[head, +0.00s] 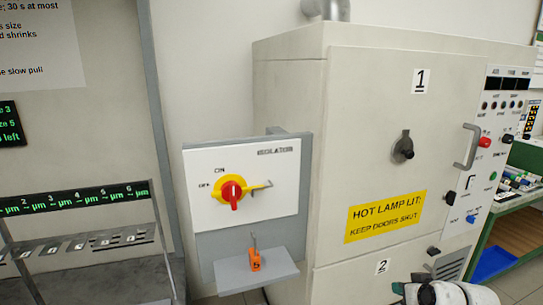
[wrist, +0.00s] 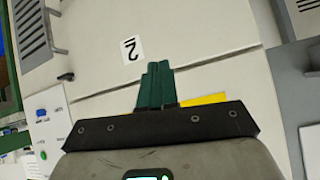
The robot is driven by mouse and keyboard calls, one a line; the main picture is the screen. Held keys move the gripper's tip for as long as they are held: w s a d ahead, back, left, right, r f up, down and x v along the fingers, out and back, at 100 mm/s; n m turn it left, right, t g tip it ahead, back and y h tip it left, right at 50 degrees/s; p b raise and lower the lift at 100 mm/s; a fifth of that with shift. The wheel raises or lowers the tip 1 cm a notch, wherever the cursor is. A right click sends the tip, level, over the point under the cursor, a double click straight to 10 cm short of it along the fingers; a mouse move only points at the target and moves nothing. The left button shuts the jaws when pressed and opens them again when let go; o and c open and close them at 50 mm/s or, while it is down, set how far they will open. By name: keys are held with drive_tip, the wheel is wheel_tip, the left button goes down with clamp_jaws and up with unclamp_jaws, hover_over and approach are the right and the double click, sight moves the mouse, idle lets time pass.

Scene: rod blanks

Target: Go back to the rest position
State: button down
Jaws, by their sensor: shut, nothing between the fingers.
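My gripper (wrist: 157,66) shows in the wrist view with its two green fingers together and nothing between them. It is in front of the pale cabinet (wrist: 210,35), close to the label "2" (wrist: 131,48). I cannot tell how far the fingertips are from the cabinet face. A piece of the yellow sign (wrist: 203,98) shows beside the fingers, mostly hidden by my gripper's body. In the head view, a white and dark part of my arm shows at the bottom right edge. The fingers cannot be made out there.
The cabinet (head: 300,120) has a jutting handle (head: 468,147) and a knob (head: 403,147). Left of it, the isolator panel (head: 290,205) carries a red switch (head: 233,194) and a shelf (head: 280,277) with an orange padlock (head: 254,262). A green bench (head: 497,240) stands at the right.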

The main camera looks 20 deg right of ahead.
drive_tip(key=s+a+f+n+g+y+p, duration=0.1)
drive_tip(key=s+a+f+g, duration=0.25)
drive_tip(key=s+a, duration=0.45)
drive_tip(key=s+a+f+n+g+y+p, duration=0.15)
drive_tip(key=s+a+f, duration=0.25)
drive_tip(key=s+a, duration=0.4)
drive_tip(key=s+a+g+h+p, duration=0.1)
drive_tip(key=s+a+g, duration=0.3)
drive_tip(key=s, duration=1)
drive_tip(key=shift+s+a, duration=0.35)
drive_tip(key=shift+a, duration=0.8)
